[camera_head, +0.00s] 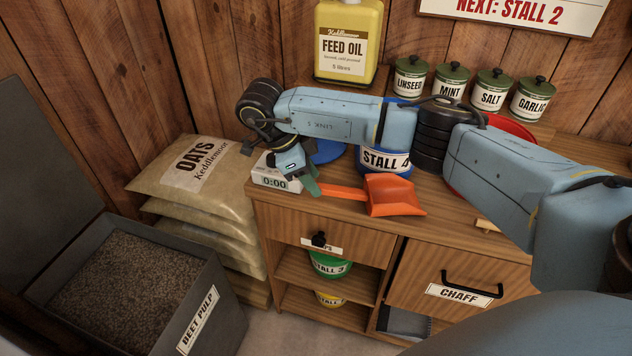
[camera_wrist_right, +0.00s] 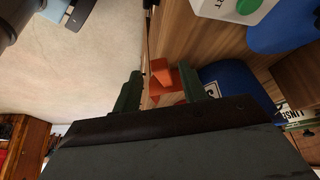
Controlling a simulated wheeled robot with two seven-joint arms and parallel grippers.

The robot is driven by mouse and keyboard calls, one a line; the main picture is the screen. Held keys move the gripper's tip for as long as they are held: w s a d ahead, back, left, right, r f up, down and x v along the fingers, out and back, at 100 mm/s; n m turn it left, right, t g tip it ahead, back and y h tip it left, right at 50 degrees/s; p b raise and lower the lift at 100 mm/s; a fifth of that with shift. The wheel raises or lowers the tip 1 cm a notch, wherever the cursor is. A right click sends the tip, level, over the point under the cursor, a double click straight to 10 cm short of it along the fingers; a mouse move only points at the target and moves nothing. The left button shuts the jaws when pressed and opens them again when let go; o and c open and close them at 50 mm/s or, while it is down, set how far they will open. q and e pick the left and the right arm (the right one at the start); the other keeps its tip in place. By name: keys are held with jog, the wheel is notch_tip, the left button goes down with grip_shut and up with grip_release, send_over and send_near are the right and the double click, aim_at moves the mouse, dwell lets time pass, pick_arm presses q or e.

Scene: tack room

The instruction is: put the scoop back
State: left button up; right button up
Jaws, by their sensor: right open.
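The orange scoop (camera_head: 393,196) lies on the wooden counter (camera_head: 440,218). My right gripper (camera_head: 312,186) is open at the left end of the handle, low over the counter's front left part. In the right wrist view, the orange scoop (camera_wrist_right: 187,82) shows beyond and partly between the two green fingertips (camera_wrist_right: 162,90). The fingers are apart. I cannot tell whether a finger touches the handle.
A blue STALL 4 bucket (camera_head: 384,161) stands behind the scoop, partly behind my arm. Left are OATS sacks (camera_head: 190,172) and a BEET PULP bin (camera_head: 196,318). Shelves below hold a green STALL 3 bucket (camera_head: 329,266).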

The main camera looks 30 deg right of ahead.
jog(key=p+v, duration=0.2)
jog(key=v, duration=0.7)
jog(key=s+a+f+m+t+y, duration=0.1)
jog(key=a+f+m+y, duration=0.5)
jog(key=a+f+y, duration=0.35)
jog(key=s+a+f+m+t+y, duration=0.1)
jog(key=s+a+f+m+y, duration=0.1)
jog(key=a+f+m+y, duration=0.7)
jog(key=d+f+m+t+h, duration=0.4)
jog(key=f+m+t, duration=0.7)
jog(key=f+m, duration=0.35)
jog(key=s+d+f+m+g+h, duration=0.1)
jog(key=s+d+f+m+h, duration=0.6)
jog(key=s+f, duration=0.45)
pick_arm(q)
jog(key=shift+d+r, duration=0.95)
jog(key=shift+r, duration=0.1)
pick_arm(e)
jog(key=s+d+f+m+g+h, duration=0.1)
jog(key=s+d+f+m+g, duration=0.1)
jog(key=s, duration=0.9)
jog(key=s+d+f+m+g+h, duration=0.1)
jog(key=s+d+f+m+g, duration=0.2)
jog(key=s+f, duration=0.3)
jog(key=s+d+f+m+g+h, duration=0.1)
jog(key=s+d+f+m+g, duration=0.2)
jog(key=s, duration=1.2)
jog(key=shift+s+d+f+m+g, duration=0.25)
jog(key=shift+s+f+m+g, duration=0.1)
jog(key=shift+f+m, duration=0.5)
